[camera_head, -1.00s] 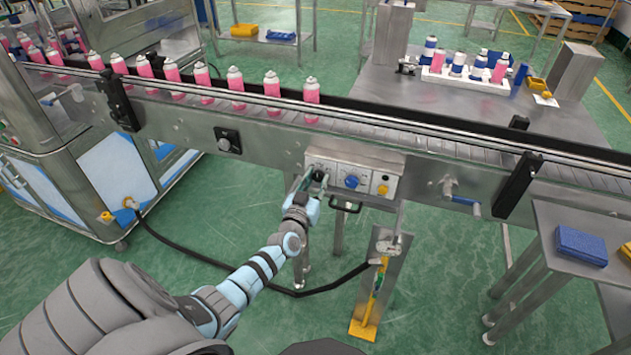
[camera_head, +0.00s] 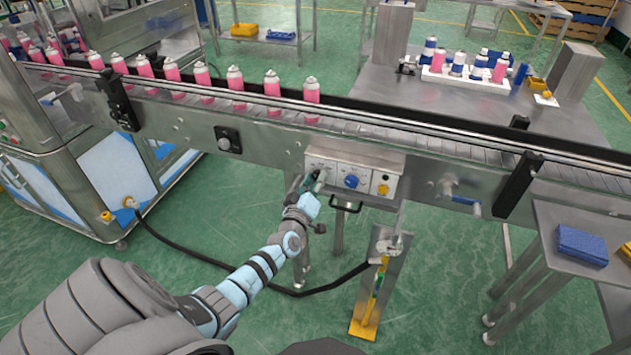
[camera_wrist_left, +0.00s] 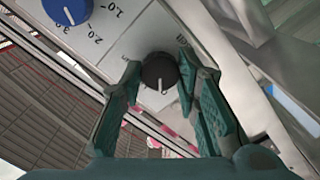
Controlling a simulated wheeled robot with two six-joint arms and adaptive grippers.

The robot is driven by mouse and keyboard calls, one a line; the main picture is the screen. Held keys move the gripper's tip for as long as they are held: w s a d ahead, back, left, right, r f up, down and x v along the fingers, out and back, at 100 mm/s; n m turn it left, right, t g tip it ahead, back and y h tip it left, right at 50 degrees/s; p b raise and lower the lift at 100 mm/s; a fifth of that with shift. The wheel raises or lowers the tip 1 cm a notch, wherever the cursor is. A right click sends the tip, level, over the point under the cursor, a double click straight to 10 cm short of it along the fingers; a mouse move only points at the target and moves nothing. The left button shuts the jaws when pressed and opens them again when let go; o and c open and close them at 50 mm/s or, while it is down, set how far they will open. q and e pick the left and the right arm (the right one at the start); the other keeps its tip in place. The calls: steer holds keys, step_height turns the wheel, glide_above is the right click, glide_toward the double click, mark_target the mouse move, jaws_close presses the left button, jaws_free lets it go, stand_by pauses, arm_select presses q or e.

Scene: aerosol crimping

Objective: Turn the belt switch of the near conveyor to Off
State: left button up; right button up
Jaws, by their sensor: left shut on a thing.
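The control box (camera_head: 352,166) hangs on the side of the near conveyor (camera_head: 270,140). Its leftmost control is a black round switch knob (camera_wrist_left: 158,67) with a white pointer line, which shows in the left wrist view; in the head view my gripper mostly hides it. My left gripper (camera_head: 312,184) is at this knob, and in the left wrist view its two green fingers (camera_wrist_left: 159,80) close on either side of it. The pointer line points down in that view, toward the palm. The label by the knob is partly covered and unreadable. My right gripper is not in view.
A blue dial (camera_head: 351,181) and a yellow control (camera_head: 382,189) sit right of the knob on the same box. A black handle (camera_head: 346,207) sticks out below. Pink cans (camera_head: 272,90) stand on the belt. A black cable (camera_head: 200,261) runs across the floor.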

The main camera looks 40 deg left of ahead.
arm_select(q)
steer(key=shift+f+n, duration=0.1)
steer(key=shift+n, duration=0.4)
steer(key=o, duration=1.2)
steer(key=shift+c, duration=0.2)
steer(key=shift+s, duration=0.1)
steer(key=v, duration=1.2)
